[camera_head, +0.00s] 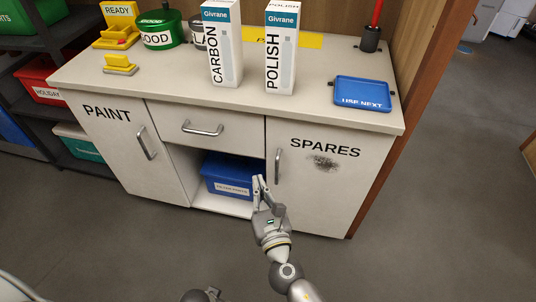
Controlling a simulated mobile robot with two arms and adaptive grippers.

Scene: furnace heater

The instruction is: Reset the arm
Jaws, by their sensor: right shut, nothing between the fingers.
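My right gripper (260,184) is shut and empty. It points up and away, in front of the cabinet near the left edge of the SPARES door (318,195), and in the picture it overlaps the right end of a blue bin. I cannot tell whether it touches anything. My right arm (290,275) comes in from the bottom edge. At the bottom, left of that arm, a small grey part shows; I cannot tell which part of me it is. My left gripper cannot be made out.
The counter (180,82) carries CARBON (222,45) and POLISH (281,50) boxes, a green tin (160,30) and a blue tray (363,92). Below are the PAINT door (120,140), a drawer (205,118) and an open bay with a blue bin (228,172). Grey floor at right is clear.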

